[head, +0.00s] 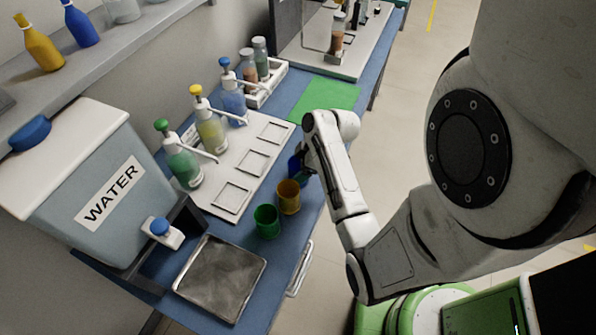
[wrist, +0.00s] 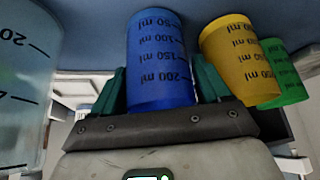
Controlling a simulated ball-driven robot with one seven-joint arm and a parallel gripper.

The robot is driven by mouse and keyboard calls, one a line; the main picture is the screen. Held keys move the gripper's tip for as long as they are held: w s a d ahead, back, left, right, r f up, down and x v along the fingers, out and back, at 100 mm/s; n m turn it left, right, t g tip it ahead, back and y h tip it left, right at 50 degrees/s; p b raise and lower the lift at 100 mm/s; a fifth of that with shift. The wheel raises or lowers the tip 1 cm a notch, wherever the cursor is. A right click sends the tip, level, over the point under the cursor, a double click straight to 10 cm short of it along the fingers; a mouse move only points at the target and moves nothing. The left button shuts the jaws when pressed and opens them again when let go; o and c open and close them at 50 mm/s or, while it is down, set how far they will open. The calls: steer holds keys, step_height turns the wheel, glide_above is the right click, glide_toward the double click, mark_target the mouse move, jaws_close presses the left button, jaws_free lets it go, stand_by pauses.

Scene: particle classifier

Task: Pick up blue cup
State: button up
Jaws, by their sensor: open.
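The blue cup (wrist: 160,60) stands between the two dark green fingers of my gripper (wrist: 162,88) in the wrist view. The fingers are open, one on each side of the cup, and I cannot tell if either touches it. In the head view the blue cup (head: 293,168) is mostly hidden behind my gripper (head: 303,167), at the right edge of the blue bench (head: 335,97).
A yellow cup (head: 288,197) and a green cup (head: 267,221) stand close beside the blue one. A white board (head: 232,195) with pump bottles, a metal tray (head: 221,278) and a water tank (head: 110,185) are on the bench. A green mat (head: 328,97) is clear.

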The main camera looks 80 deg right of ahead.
steer(key=shift+x, duration=0.8)
steer(key=c, duration=0.7)
steer(key=shift+r, duration=0.1)
steer(key=shift+c, duration=0.2)
